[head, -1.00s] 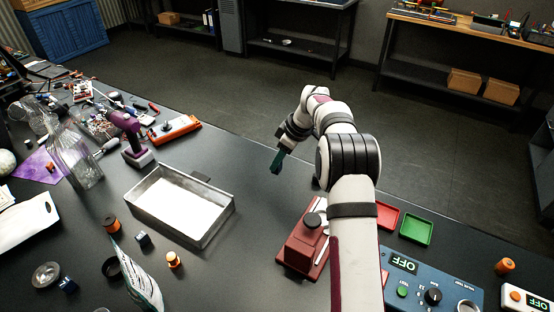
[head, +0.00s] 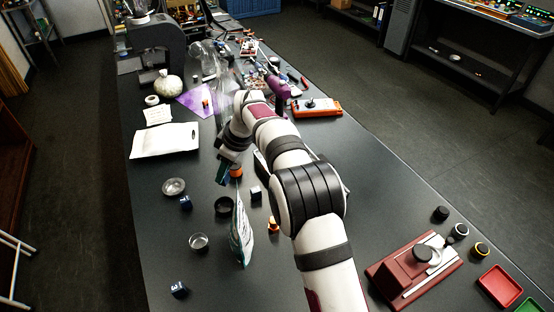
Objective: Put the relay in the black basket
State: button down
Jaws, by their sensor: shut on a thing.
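My gripper (head: 223,172), with dark teal fingers, is at the left end of my arm, over the left half of the bench. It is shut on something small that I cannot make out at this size. I cannot pick out the relay for certain. Small dark blue cubes with white marks lie on the bench, one (head: 186,202) below left of the gripper and another (head: 179,290) near the front. I see no clear black basket. A round black dish (head: 223,207) sits just below the gripper in the picture.
An orange-and-black spool (head: 236,172) stands close by the gripper. A clear bottle (head: 226,80) and purple drill (head: 280,88) stand farther back. My arm hides most of the metal tray. A red fixture (head: 415,268) sits at right.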

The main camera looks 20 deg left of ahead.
aim_at(222, 185)
jog(key=shift+s+a, duration=0.45)
jog(key=shift+a, duration=0.05)
jog(key=shift+a+f, duration=0.1)
jog(key=shift+f, duration=0.15)
notch_tip(222, 185, down, 10)
jog(key=shift+f, duration=0.25)
jog(key=shift+c, duration=2.3)
grip_release()
notch_tip(222, 185, up, 7)
jog(key=shift+r, duration=0.1)
